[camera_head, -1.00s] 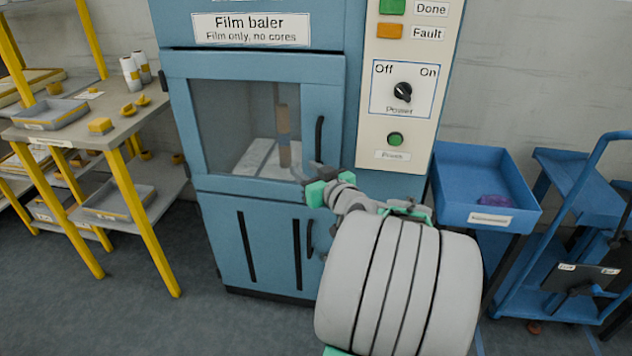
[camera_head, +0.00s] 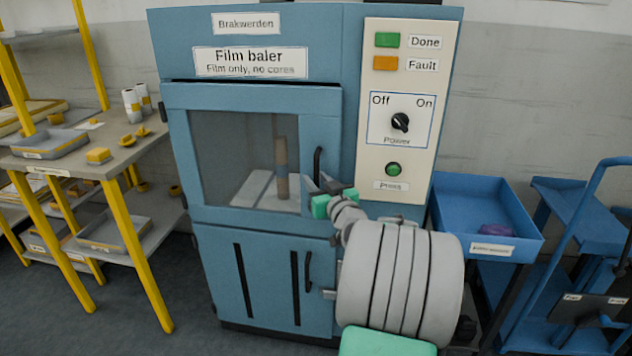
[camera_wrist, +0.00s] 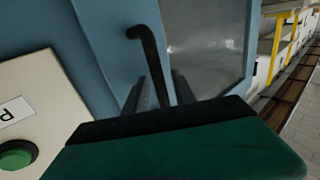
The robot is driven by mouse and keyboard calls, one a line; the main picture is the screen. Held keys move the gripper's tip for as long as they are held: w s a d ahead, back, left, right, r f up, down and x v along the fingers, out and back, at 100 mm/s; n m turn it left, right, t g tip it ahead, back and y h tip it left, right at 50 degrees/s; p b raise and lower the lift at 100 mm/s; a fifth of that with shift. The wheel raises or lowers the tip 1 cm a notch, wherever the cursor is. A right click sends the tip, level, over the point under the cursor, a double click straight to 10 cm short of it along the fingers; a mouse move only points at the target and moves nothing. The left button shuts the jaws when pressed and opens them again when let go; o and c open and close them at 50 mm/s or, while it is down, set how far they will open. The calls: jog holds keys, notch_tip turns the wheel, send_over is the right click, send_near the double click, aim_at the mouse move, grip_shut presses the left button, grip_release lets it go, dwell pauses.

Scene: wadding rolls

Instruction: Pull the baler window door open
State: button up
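The blue film baler has a window door (camera_head: 322,130) with a blue frame and a clear pane. The door looks shut. Its black upright handle (camera_head: 317,165) is on the right side of the frame, and it also shows in the wrist view (camera_wrist: 150,55). My gripper (camera_head: 326,185) is at the handle's lower part. In the wrist view its two dark fingers (camera_wrist: 160,92) stand apart, with the handle's lower end between them. I cannot tell whether they touch it. Inside the window are a brown roll (camera_head: 281,168) and pale slabs.
A control panel (camera_head: 410,150) with a power knob and green button is right of the door. A lower door (camera_head: 265,275) has its own handle. A blue bin (camera_head: 480,205) and a blue cart (camera_head: 560,250) stand right. A shelf table (camera_head: 85,155) stands left.

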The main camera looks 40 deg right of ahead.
grip_shut()
dwell(1.2)
